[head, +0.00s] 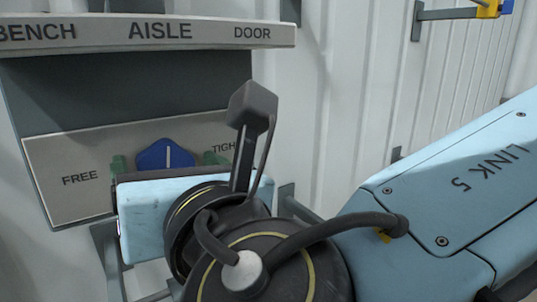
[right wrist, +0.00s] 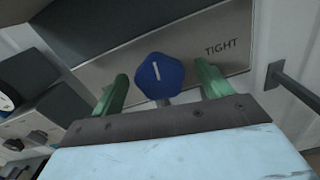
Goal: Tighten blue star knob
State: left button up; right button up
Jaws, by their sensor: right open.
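The blue star knob (head: 165,155) sits on a grey panel between the words FREE and TIGHT, with a short white line on its face. The line stands nearly upright in the head view. My right gripper (head: 164,160) is in front of the panel, its green fingers on either side of the knob. In the right wrist view the knob (right wrist: 160,80) lies between the two open fingers (right wrist: 163,88), with a gap on each side. The lower part of the knob is hidden by my gripper in the head view. My left gripper is not in view.
The grey panel (head: 70,205) hangs below a shelf (head: 200,45) labelled BENCH, AISLE and DOOR. A wall bracket with a yellow and blue piece (head: 487,8) is at the upper right. Another grey bar (right wrist: 295,90) stands right of the panel in the wrist view.

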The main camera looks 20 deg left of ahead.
jog(key=shift+s, duration=0.1)
jog(key=shift+c, duration=1)
jog(key=c, duration=0.8)
jog(key=m+b, duration=0.5)
jog(key=m, duration=0.1)
jog(key=m+b, duration=0.6)
jog(key=m, duration=0.1)
jog(key=f+m+b, duration=0.1)
jog(key=m+b, duration=0.4)
jog(key=m, duration=0.2)
jog(key=shift+w+d+b, duration=0.15)
jog(key=shift+w+b, duration=0.1)
jog(key=shift+b, duration=0.1)
